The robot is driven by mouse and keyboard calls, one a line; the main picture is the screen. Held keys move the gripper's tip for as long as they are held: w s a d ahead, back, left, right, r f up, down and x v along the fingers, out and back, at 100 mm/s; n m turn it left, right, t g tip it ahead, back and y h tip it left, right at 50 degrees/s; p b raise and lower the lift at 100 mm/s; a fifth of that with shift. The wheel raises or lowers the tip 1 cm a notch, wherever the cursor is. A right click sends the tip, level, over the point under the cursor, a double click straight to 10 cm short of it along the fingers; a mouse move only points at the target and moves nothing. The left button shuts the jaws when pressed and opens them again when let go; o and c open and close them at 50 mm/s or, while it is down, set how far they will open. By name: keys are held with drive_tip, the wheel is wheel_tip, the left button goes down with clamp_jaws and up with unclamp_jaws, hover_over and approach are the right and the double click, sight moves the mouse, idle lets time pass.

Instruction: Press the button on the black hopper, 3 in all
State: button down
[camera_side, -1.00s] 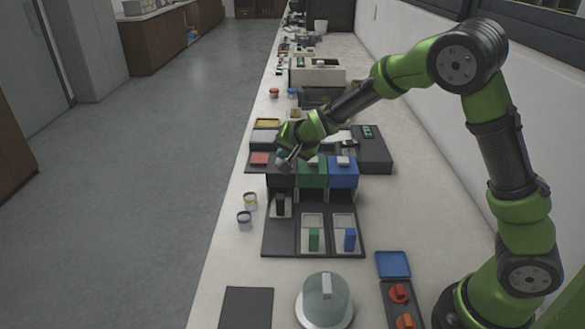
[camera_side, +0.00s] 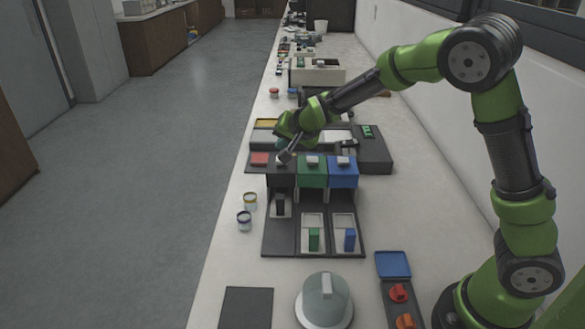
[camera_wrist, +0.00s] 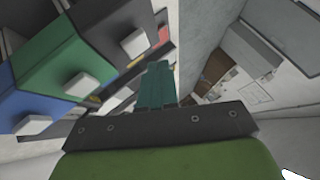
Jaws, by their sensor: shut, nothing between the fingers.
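The black hopper (camera_side: 281,176) stands at the left end of a row with a green hopper (camera_side: 313,176) and a blue hopper (camera_side: 343,175). In the wrist view, the black hopper (camera_wrist: 103,22) has a pale button (camera_wrist: 135,43) on it. My gripper (camera_side: 285,157) is shut and empty, over the top of the black hopper in the side view. In the wrist view my gripper's teal fingers (camera_wrist: 157,72) are just right of the button, seemingly apart from it. A black block (camera_side: 280,207) stands in the tray below the black hopper.
A green block (camera_side: 313,240) and a blue block (camera_side: 349,240) stand in the other tray compartments. Two small tins (camera_side: 250,200) (camera_side: 244,218) stand left. A grey dome (camera_side: 325,300) is in front.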

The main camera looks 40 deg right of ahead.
drive_tip(key=shift+r, duration=2.05)
idle(0.9)
wheel_tip(320, 180, up, 4)
drive_tip(key=shift+f, duration=0.1)
idle(0.3)
drive_tip(key=shift+f, duration=4.45)
drive_tip(key=shift+f, duration=0.1)
drive_tip(key=shift+f, duration=0.3)
